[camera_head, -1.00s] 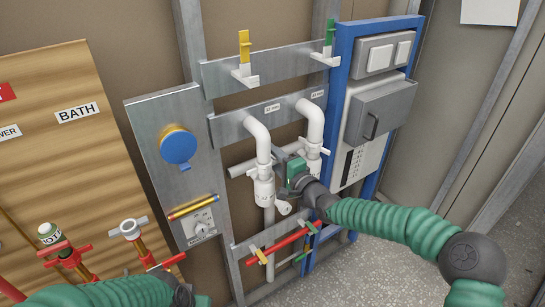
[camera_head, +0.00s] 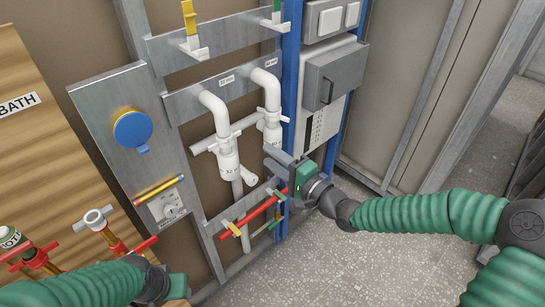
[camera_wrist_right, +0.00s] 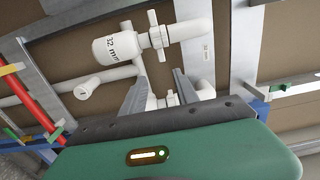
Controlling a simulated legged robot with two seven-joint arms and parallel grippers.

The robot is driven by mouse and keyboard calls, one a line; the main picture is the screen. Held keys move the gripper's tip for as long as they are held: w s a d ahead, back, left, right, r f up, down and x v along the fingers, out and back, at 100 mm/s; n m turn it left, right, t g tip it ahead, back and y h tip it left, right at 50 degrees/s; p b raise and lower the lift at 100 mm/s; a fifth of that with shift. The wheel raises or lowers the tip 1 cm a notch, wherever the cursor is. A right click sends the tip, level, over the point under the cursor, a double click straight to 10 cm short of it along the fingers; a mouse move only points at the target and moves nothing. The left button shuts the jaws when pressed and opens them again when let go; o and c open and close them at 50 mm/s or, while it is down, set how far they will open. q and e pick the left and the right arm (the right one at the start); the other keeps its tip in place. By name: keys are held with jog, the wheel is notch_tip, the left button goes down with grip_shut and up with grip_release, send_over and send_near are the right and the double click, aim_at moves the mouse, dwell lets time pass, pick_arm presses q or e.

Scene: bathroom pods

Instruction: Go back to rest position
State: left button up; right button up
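My right gripper (camera_head: 272,159) is in front of the lower edge of the blue-framed panel, right of and below the white pipes (camera_head: 221,126). In the right wrist view its two fingers (camera_wrist_right: 158,78) stand apart with nothing held between them. Past them show a white pipe marked 32 mm (camera_wrist_right: 116,47) and a white fitting. My left gripper (camera_head: 172,287) is at the bottom left of the head view. It is only partly seen, and its fingers cannot be made out.
The blue frame (camera_head: 290,75) with a grey box (camera_head: 333,78) is behind my right gripper. Red pipes (camera_head: 255,216) run low on the wall. A wood board (camera_head: 50,150) and copper pipes with red handles (camera_head: 105,232) are at the left. Speckled floor (camera_head: 300,270) is free at right.

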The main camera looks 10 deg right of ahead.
jog(key=shift+a, duration=0.1)
jog(key=s+d+f+n+g+h+p, duration=0.1)
jog(key=s+f+n+g+h, duration=0.2)
jog(key=f, duration=0.4)
jog(key=s+d+f+n+g+h+p, duration=0.1)
jog(key=s+f+n+g+h, duration=0.2)
jog(key=f, duration=0.4)
jog(key=s+d+n+g+h, duration=0.2)
jog(key=s+d, duration=0.3)
jog(key=s, duration=0.4)
jog(key=s+d+n+g+h+p, duration=0.1)
jog(key=s+d+n+g+h, duration=0.1)
jog(key=s+d, duration=0.4)
jog(key=s+g, duration=0.1)
jog(key=s, duration=0.3)
jog(key=shift+s+r+n+g+h, duration=0.25)
jog(key=shift+n+g+h, duration=0.15)
jog(key=shift+a+r, duration=0.1)
jog(key=shift+a, duration=0.1)
